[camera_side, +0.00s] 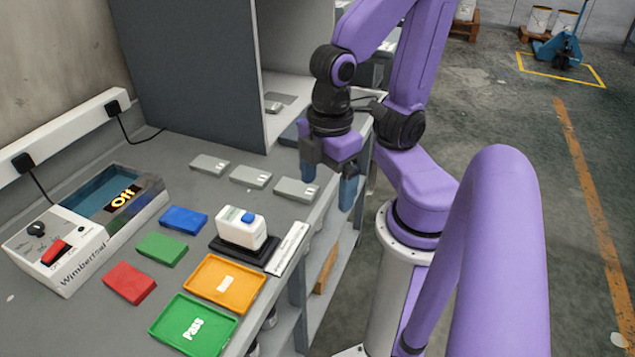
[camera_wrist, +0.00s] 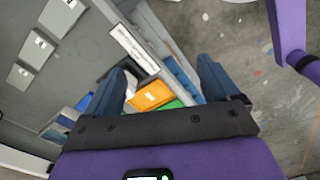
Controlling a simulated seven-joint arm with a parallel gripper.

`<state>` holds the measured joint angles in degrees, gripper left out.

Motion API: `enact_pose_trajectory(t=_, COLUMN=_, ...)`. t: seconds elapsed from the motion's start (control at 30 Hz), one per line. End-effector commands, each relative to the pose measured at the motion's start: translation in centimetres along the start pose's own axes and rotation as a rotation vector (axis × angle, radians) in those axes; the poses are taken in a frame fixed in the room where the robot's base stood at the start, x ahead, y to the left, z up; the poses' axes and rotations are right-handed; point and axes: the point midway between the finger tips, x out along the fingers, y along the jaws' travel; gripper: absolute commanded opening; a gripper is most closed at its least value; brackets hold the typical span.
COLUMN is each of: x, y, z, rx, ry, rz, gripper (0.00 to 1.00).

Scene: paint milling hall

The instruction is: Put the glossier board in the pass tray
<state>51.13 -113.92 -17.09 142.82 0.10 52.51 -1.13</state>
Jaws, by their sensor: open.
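The green pass tray (camera_side: 215,322) lies at the bench's front, marked "Pass"; part of it shows in the wrist view (camera_wrist: 172,104). Red (camera_side: 129,283), green (camera_side: 162,248) and blue (camera_side: 183,220) flat boards lie in a row left of the trays. Three grey flat pieces with small white marks, left (camera_side: 210,166), middle (camera_side: 250,177) and right (camera_side: 296,190), lie farther back. I cannot tell which pieces are the task's boards or which is glossier. My gripper (camera_side: 328,180) is open and empty above the bench's right edge, beside the right grey piece.
An orange tray (camera_side: 246,291) adjoins the pass tray. A white device (camera_side: 58,248) with an "Off" display is at left. A grey partition (camera_side: 190,70) stands behind.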

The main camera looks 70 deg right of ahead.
Motion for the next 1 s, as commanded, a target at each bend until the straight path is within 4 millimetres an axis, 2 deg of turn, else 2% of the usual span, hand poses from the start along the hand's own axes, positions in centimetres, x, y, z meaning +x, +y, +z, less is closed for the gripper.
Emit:
enact_pose_trajectory(t=0.43, x=0.1, y=-0.1, z=0.3, rx=0.018, ry=0.000, rz=0.000, gripper=0.88)
enact_pose_trajectory(t=0.57, x=-0.1, y=0.3, z=-0.7, rx=0.043, ry=-0.001, rz=0.000, gripper=0.88)
enact_pose_trajectory(t=0.67, x=-0.6, y=1.1, z=-2.9, rx=0.100, ry=-0.003, rz=0.001, gripper=0.88)
enact_pose_trajectory(t=1.0, x=-2.3, y=5.9, z=-14.5, rx=0.430, ry=-0.012, rz=0.006, gripper=0.88)
